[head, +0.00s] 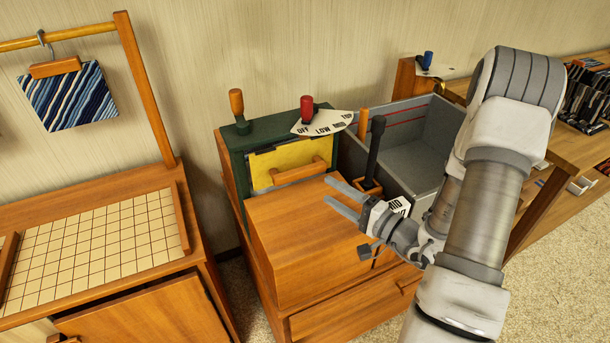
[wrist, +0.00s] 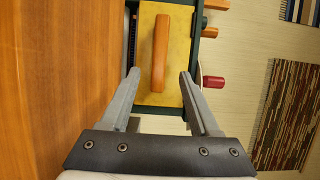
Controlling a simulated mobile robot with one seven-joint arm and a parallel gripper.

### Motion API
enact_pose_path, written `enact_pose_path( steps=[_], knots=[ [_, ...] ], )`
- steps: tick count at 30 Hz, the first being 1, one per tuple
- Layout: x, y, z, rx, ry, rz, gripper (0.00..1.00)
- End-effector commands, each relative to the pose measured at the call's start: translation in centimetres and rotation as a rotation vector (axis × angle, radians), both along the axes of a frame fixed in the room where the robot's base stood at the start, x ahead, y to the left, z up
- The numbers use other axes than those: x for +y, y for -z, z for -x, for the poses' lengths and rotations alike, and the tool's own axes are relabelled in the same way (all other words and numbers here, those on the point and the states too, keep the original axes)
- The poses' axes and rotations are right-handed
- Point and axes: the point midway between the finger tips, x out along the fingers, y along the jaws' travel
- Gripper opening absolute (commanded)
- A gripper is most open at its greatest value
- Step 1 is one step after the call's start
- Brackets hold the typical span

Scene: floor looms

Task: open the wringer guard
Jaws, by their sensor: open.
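The wringer guard (head: 287,162) looks to be the yellow panel with a wooden bar handle (head: 299,174), set upright in a dark green frame (head: 237,150). In the wrist view the yellow panel (wrist: 178,60) and its handle (wrist: 159,52) lie ahead, between the fingers' lines. My gripper (head: 335,196) is open and empty, above the wooden cabinet top and to the right of the handle in the head view. The fingertips (wrist: 158,77) appear short of the handle and apart from it. The panel looks closed in its frame.
A red knob (head: 306,108) on an OFF/LOW dial and a wooden-topped post (head: 237,103) stand on the frame. A black lever (head: 375,145) and a grey open bin (head: 432,135) are right of it. The wooden cabinet top (head: 290,225) is clear.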

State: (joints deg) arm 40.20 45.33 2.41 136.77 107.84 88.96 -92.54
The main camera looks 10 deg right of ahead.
Motion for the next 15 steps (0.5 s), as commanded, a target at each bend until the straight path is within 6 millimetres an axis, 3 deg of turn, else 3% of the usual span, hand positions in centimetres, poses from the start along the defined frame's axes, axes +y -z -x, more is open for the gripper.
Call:
enact_pose_path(
  steps=[6, 15],
  knots=[
    [2.7, 0.0, -3.9, 0.0, -0.004, -0.001, 0.62],
    [4.9, 0.0, -7.2, 0.001, -0.001, -0.001, 0.62]
  ],
)
